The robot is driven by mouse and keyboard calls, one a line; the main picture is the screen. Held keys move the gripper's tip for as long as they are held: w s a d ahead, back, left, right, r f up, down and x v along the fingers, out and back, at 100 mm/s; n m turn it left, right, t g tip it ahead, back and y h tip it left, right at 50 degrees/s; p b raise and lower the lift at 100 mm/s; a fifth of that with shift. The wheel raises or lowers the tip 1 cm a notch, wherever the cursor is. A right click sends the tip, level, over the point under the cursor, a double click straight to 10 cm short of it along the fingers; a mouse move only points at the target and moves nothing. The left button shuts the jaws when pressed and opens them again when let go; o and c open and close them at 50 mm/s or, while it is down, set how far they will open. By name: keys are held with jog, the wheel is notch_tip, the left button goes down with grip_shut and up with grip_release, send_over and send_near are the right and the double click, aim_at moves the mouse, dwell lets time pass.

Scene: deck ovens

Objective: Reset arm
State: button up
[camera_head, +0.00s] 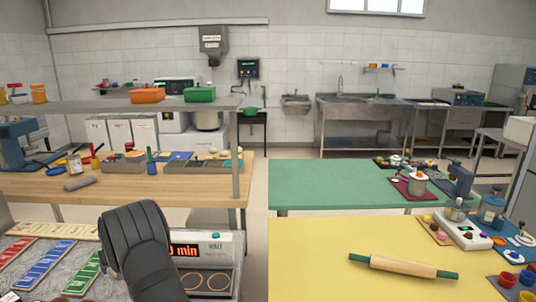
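A dark, ribbed, rounded part, which looks like a piece of my own arm, rises at the lower left of the head camera view. It stands in front of a unit with a red lit display (186,250) and hides part of it. No gripper fingers show in this view, so I cannot see what my gripper holds or whether it is open.
A yellow table (310,260) with a rolling pin (403,266) lies at the lower right. A green table (320,185) is behind it. A wooden bench (120,190) with a shelf (90,106) stands at the left. Coloured strips (50,262) lie at the lower left.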

jog(key=v, duration=1)
jog(key=x, duration=1.2)
jog(key=shift+s, duration=0.1)
jog(key=shift+a+f, duration=0.1)
jog(key=shift+f, duration=0.05)
notch_tip(320, 180, up, 16)
jog(key=w+d+m+t+h, duration=0.1)
jog(key=w+d+m, duration=0.1)
jog(key=w+d, duration=0.7)
jog(key=w+d+m+h, duration=0.15)
jog(key=w+d, duration=0.35)
jog(key=d, duration=0.9)
jog(key=w+d+m, duration=0.2)
jog(key=w+d, duration=0.1)
jog(key=d, duration=1)
jog(key=w+d+m+h, duration=0.1)
jog(key=w+d+m, duration=0.1)
jog(key=d, duration=1)
jog(key=shift+w+d+t, duration=0.35)
jog(key=shift+w+t, duration=0.05)
jog(key=shift+w, duration=0.35)
jog(key=shift+o, duration=0.2)
jog(key=shift+f, duration=0.15)
